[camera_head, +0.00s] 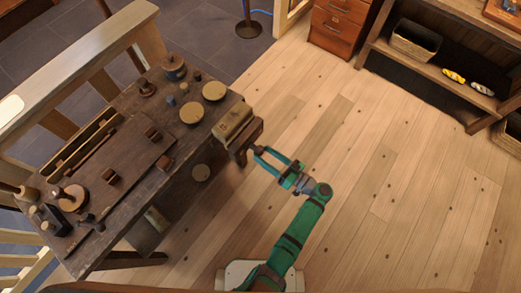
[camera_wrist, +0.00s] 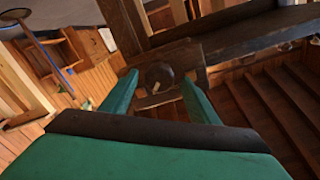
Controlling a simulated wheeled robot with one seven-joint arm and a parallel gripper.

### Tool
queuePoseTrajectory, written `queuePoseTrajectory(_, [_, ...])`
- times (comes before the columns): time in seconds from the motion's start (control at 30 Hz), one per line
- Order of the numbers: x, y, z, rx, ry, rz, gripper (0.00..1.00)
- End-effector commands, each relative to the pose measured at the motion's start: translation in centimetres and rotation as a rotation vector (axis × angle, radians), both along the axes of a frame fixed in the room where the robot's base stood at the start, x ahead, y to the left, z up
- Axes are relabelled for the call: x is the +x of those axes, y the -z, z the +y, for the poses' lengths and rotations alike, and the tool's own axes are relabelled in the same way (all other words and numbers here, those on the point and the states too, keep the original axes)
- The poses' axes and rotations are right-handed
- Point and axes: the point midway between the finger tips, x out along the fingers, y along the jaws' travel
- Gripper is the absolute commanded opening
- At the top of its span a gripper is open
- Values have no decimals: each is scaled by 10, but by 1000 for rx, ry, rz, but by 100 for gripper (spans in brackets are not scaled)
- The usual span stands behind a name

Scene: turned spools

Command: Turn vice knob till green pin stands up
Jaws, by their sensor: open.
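The wooden vice (camera_head: 235,119) is fixed at the right end of the dark workbench, with its dark front jaw facing the open floor. In the wrist view its round dark knob (camera_wrist: 158,75) sits between and beyond my two green fingers. A small pale mark shows low on the knob; I cannot make out a green pin. My gripper (camera_head: 260,157) is open, in front of the vice and pointing at it. In the wrist view the fingers stand either side of the knob; I cannot tell whether they touch it.
The workbench (camera_head: 127,200) carries several turned pieces, round discs (camera_head: 191,112) and small blocks. A shelf (camera_head: 430,75) with a basket (camera_head: 415,41) and a drawer cabinet (camera_head: 339,27) stand at the upper right. The plank floor right of my arm is clear.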

Motion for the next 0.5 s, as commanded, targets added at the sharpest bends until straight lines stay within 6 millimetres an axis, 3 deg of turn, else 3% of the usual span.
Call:
queuePoseTrajectory(0.2, [17, 0, 24, 1, -1, 1, 55])
queuePoseTrajectory(0.5, [24, 0, 32, 1, 1, 1, 55])
